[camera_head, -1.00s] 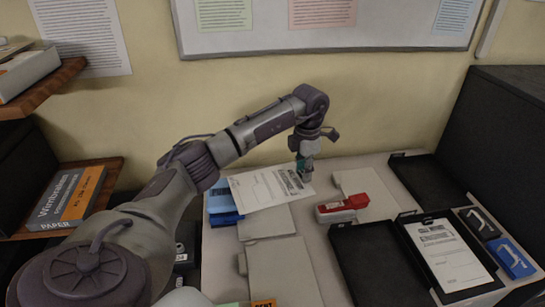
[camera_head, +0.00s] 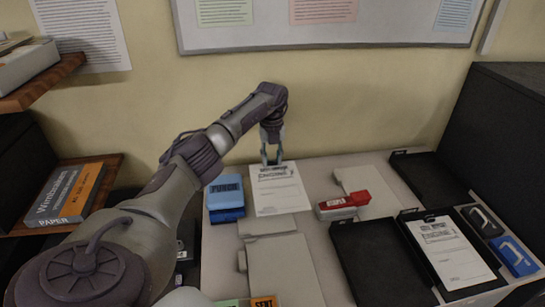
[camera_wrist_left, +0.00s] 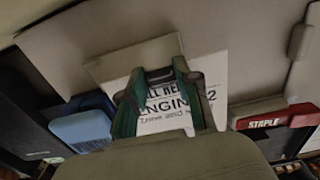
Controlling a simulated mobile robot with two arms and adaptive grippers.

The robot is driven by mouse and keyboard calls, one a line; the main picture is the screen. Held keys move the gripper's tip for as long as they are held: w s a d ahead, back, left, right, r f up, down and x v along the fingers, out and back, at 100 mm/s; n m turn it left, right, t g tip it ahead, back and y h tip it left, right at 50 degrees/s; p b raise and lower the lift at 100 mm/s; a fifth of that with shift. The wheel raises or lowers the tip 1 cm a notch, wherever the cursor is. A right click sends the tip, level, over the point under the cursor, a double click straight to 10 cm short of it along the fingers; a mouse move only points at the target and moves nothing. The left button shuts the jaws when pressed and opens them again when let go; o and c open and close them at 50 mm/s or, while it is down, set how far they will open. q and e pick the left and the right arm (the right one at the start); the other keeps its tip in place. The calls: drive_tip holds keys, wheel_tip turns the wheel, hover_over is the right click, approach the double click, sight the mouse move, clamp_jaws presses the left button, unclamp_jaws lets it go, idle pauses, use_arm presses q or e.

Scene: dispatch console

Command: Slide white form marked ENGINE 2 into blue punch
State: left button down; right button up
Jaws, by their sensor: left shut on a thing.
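The white form marked ENGINE 2 (camera_head: 279,195) hangs from my left gripper (camera_head: 272,160), which is shut on its top edge. In the left wrist view the form (camera_wrist_left: 208,88) shows its ENGINE 2 print between and beside the fingers (camera_wrist_left: 165,95). The blue punch, labelled PUNCH (camera_head: 226,199), stands just left of the form in the head view. It also shows in the left wrist view (camera_wrist_left: 85,126). The form is beside the punch; whether they touch I cannot tell. My right gripper is not in view.
A red stapler (camera_head: 343,203) stands right of the form. Grey folders (camera_head: 285,265) lie in front. Black trays (camera_head: 376,262) stand at the right, one holding another white form (camera_head: 447,252). A blue-handled item (camera_head: 516,260) lies at the far right. The wall is close behind.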

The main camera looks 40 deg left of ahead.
use_arm(q)
drive_tip(key=shift+s+a+f+b, duration=0.15)
drive_tip(key=shift+f+b, duration=0.75)
drive_tip(key=shift+f, duration=0.45)
drive_tip(key=shift+s+a+f+b, duration=0.1)
drive_tip(key=shift+f+b, duration=0.8)
drive_tip(key=shift+f, duration=0.45)
drive_tip(key=shift+a, duration=0.2)
drive_tip(key=shift+s+a, duration=0.1)
drive_tip(key=shift+s, duration=0.05)
drive_tip(key=shift+s+a+p, duration=0.55)
drive_tip(key=shift+s+p, duration=0.1)
drive_tip(key=shift+p, duration=0.05)
drive_tip(key=shift+f, duration=0.1)
drive_tip(key=shift+s+a, duration=0.2)
drive_tip(key=shift+s, duration=0.1)
drive_tip(key=shift+s+a+p, duration=0.25)
drive_tip(key=shift+s+p, duration=0.05)
drive_tip(key=shift+p, duration=0.15)
drive_tip(key=shift+s+a+p, duration=0.3)
drive_tip(key=shift+s+p, duration=0.05)
drive_tip(key=shift+p, duration=0.05)
